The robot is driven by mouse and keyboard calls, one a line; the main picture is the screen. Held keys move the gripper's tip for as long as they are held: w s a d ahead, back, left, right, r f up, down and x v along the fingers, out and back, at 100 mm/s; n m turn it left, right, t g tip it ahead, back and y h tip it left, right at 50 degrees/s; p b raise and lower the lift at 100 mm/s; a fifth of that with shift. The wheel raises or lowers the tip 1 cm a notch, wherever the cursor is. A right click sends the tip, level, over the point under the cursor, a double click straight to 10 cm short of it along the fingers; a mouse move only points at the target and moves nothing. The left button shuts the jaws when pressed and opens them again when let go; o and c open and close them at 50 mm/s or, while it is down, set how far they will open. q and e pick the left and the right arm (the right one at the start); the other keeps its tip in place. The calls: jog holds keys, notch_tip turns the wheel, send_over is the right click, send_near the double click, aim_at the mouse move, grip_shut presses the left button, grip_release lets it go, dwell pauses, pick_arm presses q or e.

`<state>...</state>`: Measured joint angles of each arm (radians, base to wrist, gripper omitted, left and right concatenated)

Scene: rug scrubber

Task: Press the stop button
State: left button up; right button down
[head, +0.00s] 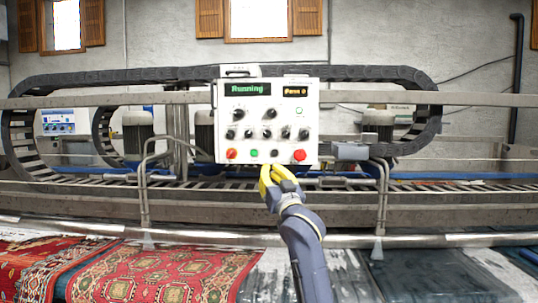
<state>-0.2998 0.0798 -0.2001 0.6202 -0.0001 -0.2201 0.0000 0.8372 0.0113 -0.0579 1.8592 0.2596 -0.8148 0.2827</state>
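The white control panel (267,145) faces me in the head view, with a green "Running" display and a smaller orange display at its top. A red round button (299,155) sits at the lower right of the panel. A red-orange knob (232,154), a green button (254,153) and a black button (275,153) share its bottom row. My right gripper (271,168), with yellow fingers, is just under the panel's lower edge, left of and below the red button. Its fingers look close together, but whether they are shut is unclear. My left gripper is not in view.
A metal rail (440,239) runs across the machine in front, with upright bent pipes (382,205) on both sides of the panel. Patterned red rugs (160,272) lie at the lower left. A grey box (351,151) is right of the panel.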

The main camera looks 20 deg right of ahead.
aim_at(275, 153)
notch_tip(275, 153, up, 6)
jog(key=s, duration=0.2)
jog(key=shift+s+a+f+t, duration=0.25)
jog(key=shift+a+t, duration=0.15)
jog(key=shift+a, duration=0.05)
jog(key=shift+w+d, duration=0.45)
jog(key=shift+w, duration=0.95)
jog(key=shift+w+d, duration=0.45)
jog(key=shift+w, duration=0.95)
jog(key=shift+w+d, duration=0.45)
jog(key=shift+w, duration=0.95)
jog(key=shift+w+d, duration=0.1)
jog(key=shift+w, duration=0.3)
jog(key=shift+w+d, duration=0.2)
jog(key=shift+w, duration=0.2)
jog(key=shift+s, duration=0.15)
jog(key=shift+s+a, duration=0.3)
jog(key=shift+s, duration=0.35)
